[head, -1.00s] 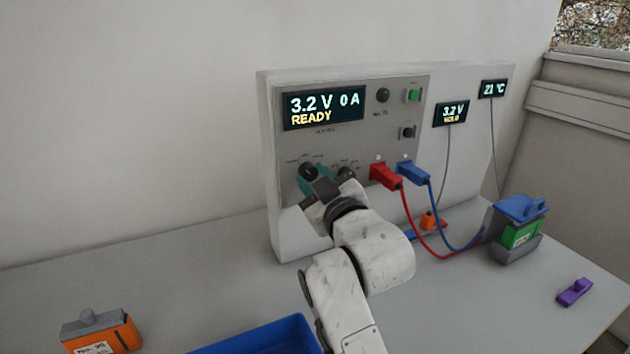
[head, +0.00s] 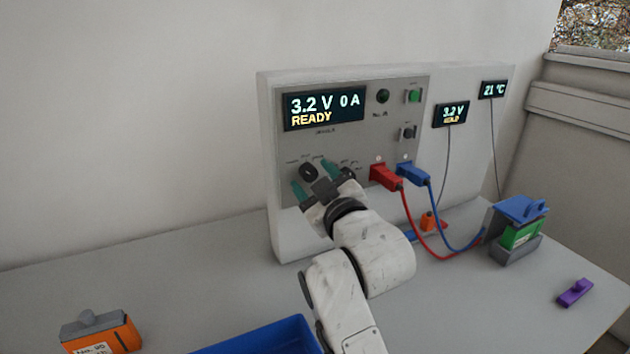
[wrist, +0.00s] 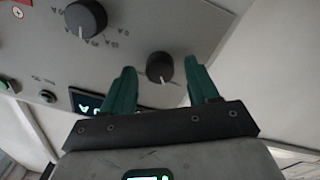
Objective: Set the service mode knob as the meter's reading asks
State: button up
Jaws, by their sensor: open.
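A dark round knob (head: 308,171) sits low on the left of the cycler's front panel. In the wrist view this knob (wrist: 159,66) stands between my gripper's two teal fingers, with a gap on each side and a white pointer line on it. My gripper (head: 313,177) is open around it. A second, larger-looking knob (wrist: 87,17) shows in the wrist view; my gripper hides it in the head view. The meter (head: 451,113) reads 3.2 V, with blurred yellow text below. The main display (head: 324,108) reads 3.2 V, 0 A, READY.
Red (head: 386,175) and blue (head: 413,173) plugs with cables stick out just right of my gripper. A battery in a holder (head: 517,232), a purple piece (head: 575,292), an orange battery (head: 100,332) and a blue tray (head: 262,338) are on the table.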

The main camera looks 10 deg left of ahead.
jog(key=v, duration=1)
jog(key=shift+s+d+b, duration=0.2)
jog(key=shift+s+b, duration=0.1)
jog(key=shift+b, duration=0.1)
jog(key=shift+r, duration=0.1)
